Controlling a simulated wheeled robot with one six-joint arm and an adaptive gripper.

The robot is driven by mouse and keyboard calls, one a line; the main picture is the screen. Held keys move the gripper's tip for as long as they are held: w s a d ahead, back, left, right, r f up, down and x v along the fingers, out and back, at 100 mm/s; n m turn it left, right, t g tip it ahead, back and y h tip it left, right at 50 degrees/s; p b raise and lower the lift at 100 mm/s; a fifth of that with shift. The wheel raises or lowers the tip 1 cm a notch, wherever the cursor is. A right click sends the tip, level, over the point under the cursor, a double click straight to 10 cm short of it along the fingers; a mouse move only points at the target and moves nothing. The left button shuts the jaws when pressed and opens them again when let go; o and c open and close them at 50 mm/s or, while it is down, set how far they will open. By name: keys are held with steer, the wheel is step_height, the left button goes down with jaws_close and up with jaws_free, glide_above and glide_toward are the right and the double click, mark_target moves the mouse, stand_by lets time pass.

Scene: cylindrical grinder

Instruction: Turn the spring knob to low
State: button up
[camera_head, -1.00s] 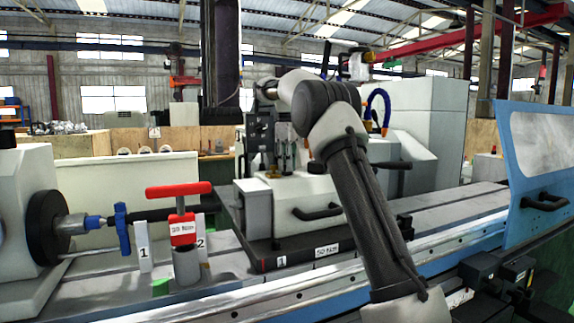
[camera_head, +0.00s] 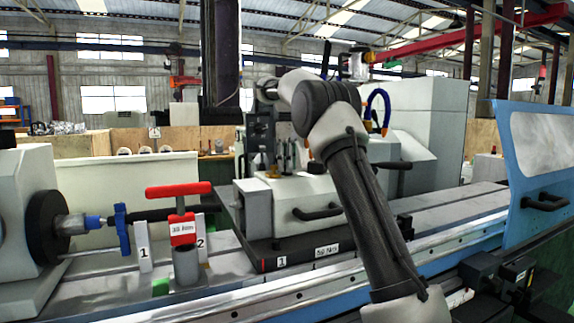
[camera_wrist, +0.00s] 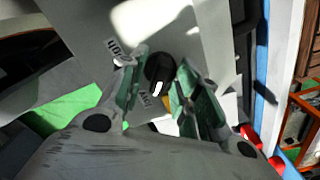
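The spring knob (camera_wrist: 159,70) is a small round black knob with a white mark on its lower edge, seen in the wrist view on a grey panel. Small printed labels (camera_wrist: 115,47) sit at its upper left and lower left; I cannot read them surely. My gripper (camera_wrist: 161,68) has its two greenish fingers spread, one on each side of the knob. Whether the fingertips touch it is not clear. In the head view, my gripper and the knob cannot be made out at the far end of my arm.
A red-handled tool (camera_head: 180,190) stands upright on the grinder bed at left, beside white plates marked 1 and 2. The chuck (camera_head: 48,226) is further left. A blue guard (camera_head: 515,190) stands at right. A green patch (camera_wrist: 70,110) shows left in the wrist view.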

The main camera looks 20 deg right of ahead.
step_height(320, 180, up, 6)
steer(key=shift+w+r, duration=0.1)
steer(key=shift+r, duration=0.65)
stand_by(0.4)
steer(key=shift+s+r, duration=0.1)
steer(key=shift+s, duration=0.1)
steer(key=s+a+r+m+t, duration=0.2)
steer(key=s+m, duration=0.3)
steer(key=s, duration=1.6)
steer(key=s+f+m+t, duration=0.1)
steer(key=s+f+m, duration=0.1)
steer(key=s+f, duration=0.7)
steer(key=s+a+f+m+t, duration=0.1)
steer(key=s+f+m, duration=0.2)
steer(key=s+f, duration=0.6)
steer(key=s, duration=0.5)
steer(key=shift+a+f, duration=0.15)
steer(key=shift+a, duration=0.05)
